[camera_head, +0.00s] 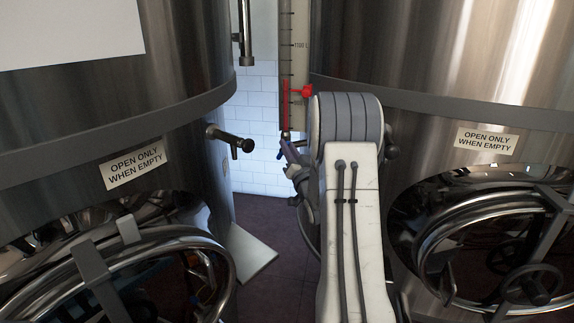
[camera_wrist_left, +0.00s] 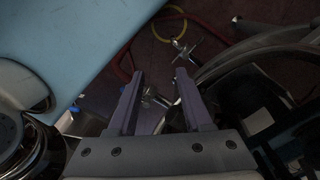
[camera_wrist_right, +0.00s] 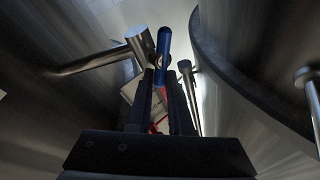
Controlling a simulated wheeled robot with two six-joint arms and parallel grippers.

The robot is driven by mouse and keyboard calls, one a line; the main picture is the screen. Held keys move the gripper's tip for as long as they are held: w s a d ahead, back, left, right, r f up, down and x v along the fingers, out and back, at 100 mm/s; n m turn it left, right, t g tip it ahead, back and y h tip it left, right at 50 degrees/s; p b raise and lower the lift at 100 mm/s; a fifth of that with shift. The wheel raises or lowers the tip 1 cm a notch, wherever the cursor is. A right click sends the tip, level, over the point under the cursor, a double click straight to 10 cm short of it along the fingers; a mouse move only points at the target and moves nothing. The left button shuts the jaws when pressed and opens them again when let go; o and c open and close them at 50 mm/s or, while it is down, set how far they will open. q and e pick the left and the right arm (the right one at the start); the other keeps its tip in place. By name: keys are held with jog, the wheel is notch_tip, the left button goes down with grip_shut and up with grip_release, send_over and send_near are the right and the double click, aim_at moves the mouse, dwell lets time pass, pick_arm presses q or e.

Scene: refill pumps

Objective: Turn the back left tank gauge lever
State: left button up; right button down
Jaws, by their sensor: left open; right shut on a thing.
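The tank gauge (camera_head: 294,60), a tall scale with a red column and a red marker, stands between the two steel tanks in the head view. A blue lever (camera_wrist_right: 163,44) shows in the right wrist view, rising past the fingertips. My right gripper (camera_head: 287,149) reaches to the foot of the gauge and is shut on the blue lever; it also shows in the right wrist view (camera_wrist_right: 162,74). My arm hides part of the gauge's lower fittings. My left gripper (camera_wrist_left: 159,78) is open and empty in the left wrist view, out of the head view.
Steel tanks (camera_head: 170,85) (camera_head: 450,75) stand close on both sides, with round hatches below. A metal tap (camera_head: 230,138) sticks out from the left tank into the gap. In the left wrist view, a red hose (camera_wrist_left: 205,27) lies on the dark floor.

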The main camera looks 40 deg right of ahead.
jog(key=shift+s+d+f+m+g+h+b, duration=0.1)
jog(key=shift+f+m+g+h+b, duration=0.45)
jog(key=shift+m+h+b, duration=2.25)
jog(key=shift+s+d+f+m+g+h+b, duration=0.1)
jog(key=shift+f+m+g+h+b, duration=0.8)
jog(key=shift+m+b, duration=3.45)
jog(key=shift+r+m+g+h+b, duration=0.1)
jog(key=shift+m+g+h+b, duration=0.35)
jog(key=shift+m+h+b, duration=3.05)
jog(key=shift+n+y+b, duration=0.85)
jog(key=shift+y+b, duration=0.1)
jog(key=shift+y, duration=0.15)
jog(key=c, duration=0.8)
grip_release()
jog(key=shift+c, duration=0.2)
jog(key=b+v, duration=0.1)
jog(key=v, duration=0.9)
jog(key=shift+a+b, duration=0.2)
jog(key=shift+b, duration=0.1)
